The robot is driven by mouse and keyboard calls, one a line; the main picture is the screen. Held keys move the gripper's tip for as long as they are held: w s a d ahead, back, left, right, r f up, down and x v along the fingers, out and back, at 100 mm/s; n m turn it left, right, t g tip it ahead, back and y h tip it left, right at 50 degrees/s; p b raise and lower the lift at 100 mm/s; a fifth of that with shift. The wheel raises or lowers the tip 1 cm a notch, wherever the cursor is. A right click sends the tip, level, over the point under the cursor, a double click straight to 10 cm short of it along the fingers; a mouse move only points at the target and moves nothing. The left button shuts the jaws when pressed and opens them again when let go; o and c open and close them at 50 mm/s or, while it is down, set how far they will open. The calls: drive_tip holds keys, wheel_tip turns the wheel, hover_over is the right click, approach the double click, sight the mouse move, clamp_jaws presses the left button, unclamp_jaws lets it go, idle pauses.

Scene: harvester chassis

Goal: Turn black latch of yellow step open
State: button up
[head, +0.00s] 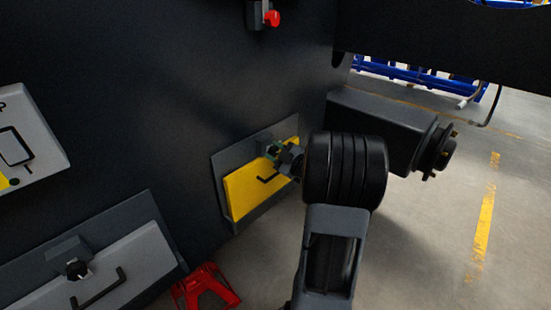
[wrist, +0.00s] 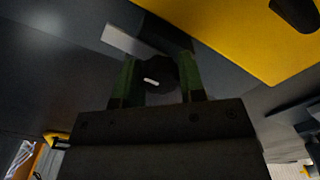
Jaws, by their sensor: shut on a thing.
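The yellow step (head: 252,190) is a flat yellow panel with a black handle (head: 267,179), set on a grey plate (head: 219,170) low on the dark chassis wall. In the wrist view the yellow step (wrist: 245,30) fills the upper right. The black latch (wrist: 158,75) is a dark round knob with a small white mark that looks roughly level in this view. My gripper (wrist: 160,85) has green fingers, one on each side of the latch, and is shut on it. In the head view my gripper (head: 276,152) is at the step's upper edge, and the latch is mostly hidden there.
A grey panel (head: 140,268) with its own black knob (head: 76,269) and handle is at lower left. A red stand (head: 206,288) is on the floor beside it. A dark box-shaped part (head: 375,122) juts out behind my arm. Open floor lies to the right.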

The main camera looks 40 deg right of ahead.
drive_tip(key=shift+n+b, duration=0.4)
drive_tip(key=shift+n, duration=0.1)
drive_tip(key=o, duration=0.9)
drive_tip(key=shift+o, duration=0.2)
drive_tip(key=s+d+p, duration=0.2)
drive_tip(key=s, duration=1.1)
drive_tip(key=shift+s+d, duration=0.25)
drive_tip(key=shift+s, duration=0.05)
